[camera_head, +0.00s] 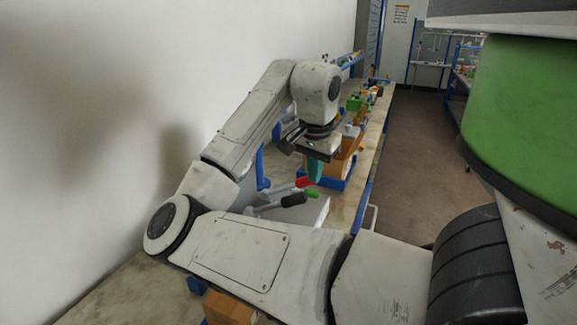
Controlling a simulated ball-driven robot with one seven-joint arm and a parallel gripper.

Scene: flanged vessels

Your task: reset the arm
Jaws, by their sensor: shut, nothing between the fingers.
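My gripper (315,170) hangs from the end of my bent arm, near the middle of the view, above the workbench (343,207). It points down, and its teal fingers are shut with nothing between them. Behind it, a blue bin (337,184) with orange-brown boxes stands on the bench. Below and slightly left of it are dark handles with a red tip (304,182) and a green tip (312,193). I cannot tell the exact gap between the gripper and these things. My forearm and upper arm hide much of the near bench.
A white wall (90,90) runs close along the left. Several small coloured items crowd the bench farther back. An orange-brown box (228,308) sits at the bottom, partly under my arm. The aisle floor (425,165) on the right is clear.

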